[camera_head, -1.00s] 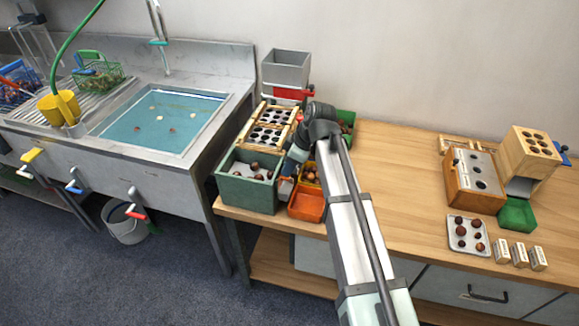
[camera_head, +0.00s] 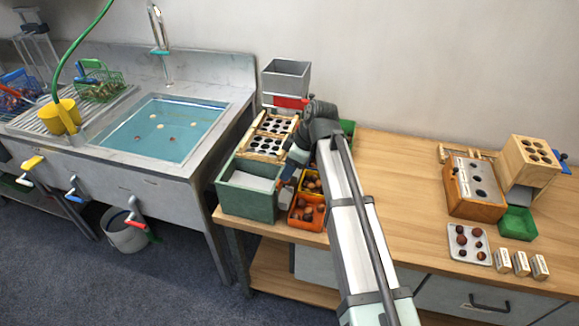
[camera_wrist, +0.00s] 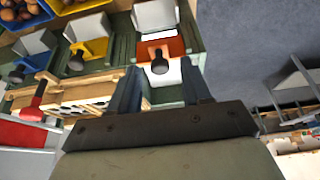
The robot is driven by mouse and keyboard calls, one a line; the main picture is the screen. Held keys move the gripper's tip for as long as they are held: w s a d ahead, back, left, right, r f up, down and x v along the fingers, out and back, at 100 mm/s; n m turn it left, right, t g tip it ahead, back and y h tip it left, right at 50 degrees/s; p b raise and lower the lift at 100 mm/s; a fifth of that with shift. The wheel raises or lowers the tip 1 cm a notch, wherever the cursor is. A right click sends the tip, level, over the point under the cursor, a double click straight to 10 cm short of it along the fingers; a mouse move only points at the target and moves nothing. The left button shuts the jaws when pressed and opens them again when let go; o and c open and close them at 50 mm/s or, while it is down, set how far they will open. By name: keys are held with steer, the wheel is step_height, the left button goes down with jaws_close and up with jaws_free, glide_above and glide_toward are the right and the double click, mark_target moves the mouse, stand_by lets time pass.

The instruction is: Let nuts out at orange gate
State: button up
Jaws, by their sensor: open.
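My gripper (camera_wrist: 163,86) is open and empty in the wrist view, with its two fingers apart. A dark round knob (camera_wrist: 160,66) below the orange gate piece (camera_wrist: 161,47) lies between the fingers in that picture; I cannot tell whether either finger touches it. In the head view the orange tray (camera_head: 305,227) holds several brown nuts. The green bin (camera_head: 248,204) beside it shows a bare pale floor with no nuts visible. My wrist and gripper are at the bin's right side, and my arm hides part of the gate area.
A yellow tray (camera_head: 311,188) with nuts stands behind the orange one. A slotted wooden rack (camera_head: 270,137) and a grey hopper (camera_head: 286,77) stand behind the bin. The sink (camera_head: 160,130) is to the left.

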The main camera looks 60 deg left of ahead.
steer(key=v, duration=1.3)
steer(key=shift+r, duration=0.4)
steer(key=shift+w+d, duration=0.1)
